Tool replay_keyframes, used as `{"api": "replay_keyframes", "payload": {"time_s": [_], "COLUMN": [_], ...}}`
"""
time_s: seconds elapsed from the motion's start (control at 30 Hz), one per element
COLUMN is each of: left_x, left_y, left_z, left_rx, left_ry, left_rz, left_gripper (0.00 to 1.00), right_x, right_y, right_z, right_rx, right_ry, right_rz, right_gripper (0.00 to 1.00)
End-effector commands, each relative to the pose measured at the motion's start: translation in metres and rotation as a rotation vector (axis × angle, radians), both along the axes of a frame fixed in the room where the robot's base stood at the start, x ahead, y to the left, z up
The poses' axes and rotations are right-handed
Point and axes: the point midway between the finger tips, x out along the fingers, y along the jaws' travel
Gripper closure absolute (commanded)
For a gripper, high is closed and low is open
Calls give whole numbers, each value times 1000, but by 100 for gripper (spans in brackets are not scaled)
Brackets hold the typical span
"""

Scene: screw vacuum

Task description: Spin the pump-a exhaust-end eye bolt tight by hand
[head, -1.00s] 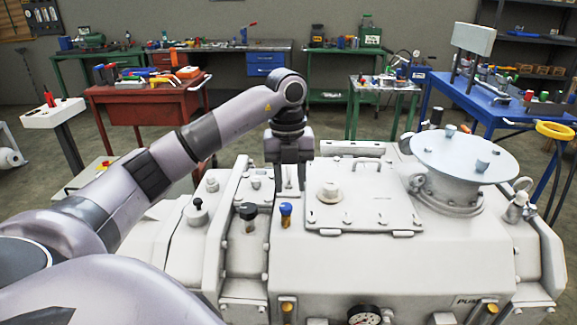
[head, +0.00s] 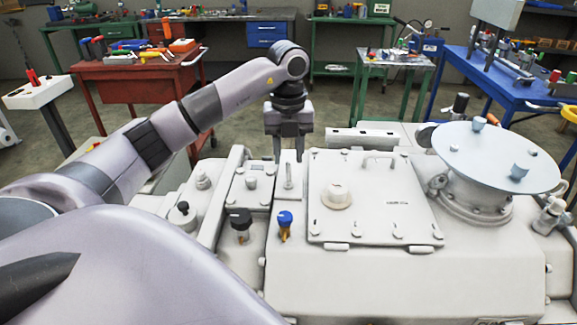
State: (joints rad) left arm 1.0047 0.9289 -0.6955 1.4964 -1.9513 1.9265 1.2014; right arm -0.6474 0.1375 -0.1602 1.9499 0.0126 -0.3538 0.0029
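The pump (head: 400,285) is a large pale grey machine that fills the lower middle and right of the head view. My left gripper (head: 288,155) points down over its rear left top. The two dark fingers stand apart, and a slim pale upright fitting (head: 288,176) shows just below and between them. I cannot tell whether this fitting is the eye bolt, or whether the fingers touch it. No ring-shaped eye is clear at this size. My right gripper is not in view.
A blue-capped fitting (head: 285,222) and a black-capped fitting (head: 240,222) stand in front of the gripper. A bolted cover plate (head: 365,215) and a round flange (head: 495,158) lie to the right. A red tool cart (head: 135,80) stands behind my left arm.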

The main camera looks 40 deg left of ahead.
Motion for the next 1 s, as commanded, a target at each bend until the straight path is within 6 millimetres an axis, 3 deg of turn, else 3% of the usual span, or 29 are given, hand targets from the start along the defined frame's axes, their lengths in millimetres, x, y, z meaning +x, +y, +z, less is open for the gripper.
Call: {"api": "replay_keyframes", "payload": {"time_s": [0.1, 0.3, 0.67, 0.77, 0.8, 1.0], "left_x": [-1, -1, 0, 0, 0, 0], "left_y": [0, 0, 0, 0, 0, 0], "left_z": [-21, -44, -50, -50, -50, -50], "left_rx": [0, -1, 0, 0, 0, 0], "left_ry": [4, 2, 0, 0, 0, 0], "left_rz": [0, 0, 0, 0, 0, -3], "left_gripper": [63, 63, 63, 95, 100, 100], "right_x": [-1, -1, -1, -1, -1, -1], "right_y": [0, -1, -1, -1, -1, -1], "right_z": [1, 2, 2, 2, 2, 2], "right_rx": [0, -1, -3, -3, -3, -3], "right_ry": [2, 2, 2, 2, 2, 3], "right_rz": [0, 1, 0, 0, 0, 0], "right_gripper": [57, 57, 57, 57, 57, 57]}}
